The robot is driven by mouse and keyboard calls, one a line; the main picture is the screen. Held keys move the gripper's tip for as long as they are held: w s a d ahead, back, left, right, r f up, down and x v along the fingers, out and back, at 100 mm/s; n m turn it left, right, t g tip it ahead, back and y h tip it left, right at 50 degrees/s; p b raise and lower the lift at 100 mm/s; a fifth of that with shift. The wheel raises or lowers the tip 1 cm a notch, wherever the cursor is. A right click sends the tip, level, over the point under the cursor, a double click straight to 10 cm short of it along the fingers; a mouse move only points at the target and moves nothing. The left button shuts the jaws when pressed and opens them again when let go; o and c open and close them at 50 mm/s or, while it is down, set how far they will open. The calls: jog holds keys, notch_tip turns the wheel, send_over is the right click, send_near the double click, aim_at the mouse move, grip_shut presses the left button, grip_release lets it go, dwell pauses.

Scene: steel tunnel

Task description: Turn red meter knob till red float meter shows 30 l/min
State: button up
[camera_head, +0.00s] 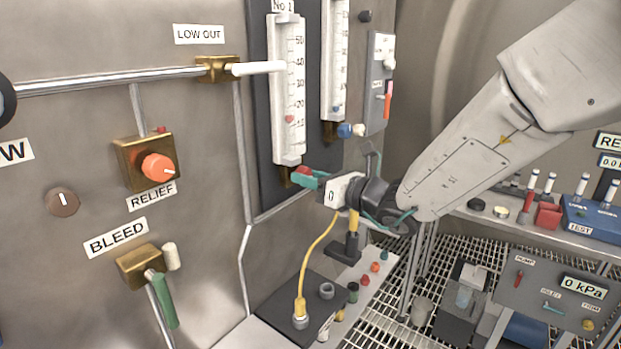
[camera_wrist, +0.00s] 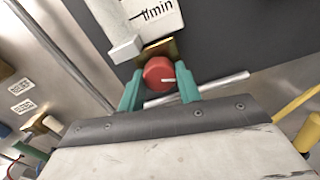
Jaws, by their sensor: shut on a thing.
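The red float meter (camera_head: 289,75) is a white upright scale on a dark panel, marked "No 1". Its red float (camera_head: 289,119) sits low, between the lowest number and 20. The red meter knob (camera_head: 303,171) is below this scale. In the wrist view the knob (camera_wrist: 157,73) shows a white pointer line toward the right. My gripper (camera_head: 306,178) reaches in from the right, its teal fingers on either side of the knob. In the wrist view my gripper (camera_wrist: 161,84) is shut on the knob. The fingers hide part of the knob in the head view.
A second float meter (camera_head: 334,60) with a blue float and blue knob (camera_head: 344,130) stands just right. An orange RELIEF knob (camera_head: 158,167) and a green BLEED lever (camera_head: 165,300) are left. A yellow hose (camera_head: 312,262) hangs below my gripper.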

jog(key=shift+m, duration=3.7)
jog(key=o, duration=1)
jog(key=shift+r, duration=0.1)
